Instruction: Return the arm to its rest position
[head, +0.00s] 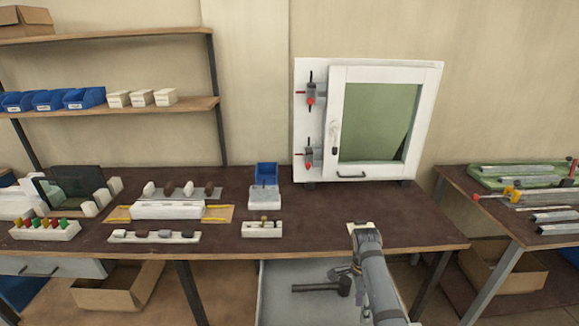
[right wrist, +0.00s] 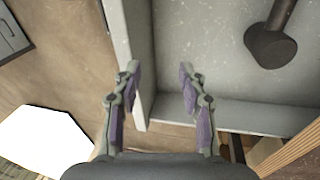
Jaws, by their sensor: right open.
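My right arm comes in from the bottom of the head view and reaches up to the front edge of the bench (head: 310,238). Its gripper (head: 344,270) shows small and partly hidden by the arm, in front of the bench and over a grey open drawer or tray (head: 275,290). In the right wrist view the gripper (right wrist: 157,73) is open, with its two fingers apart and nothing between them. The tray's wall (right wrist: 140,60) passes below the fingers. My left arm and gripper are not in view.
A dark hammer (head: 322,287) lies in the tray; its head shows in the wrist view (right wrist: 270,45). A white framed door panel (head: 435,90) with toggle clamps stands at the back. Blocks and racks fill the bench's left; its right front is mostly clear.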

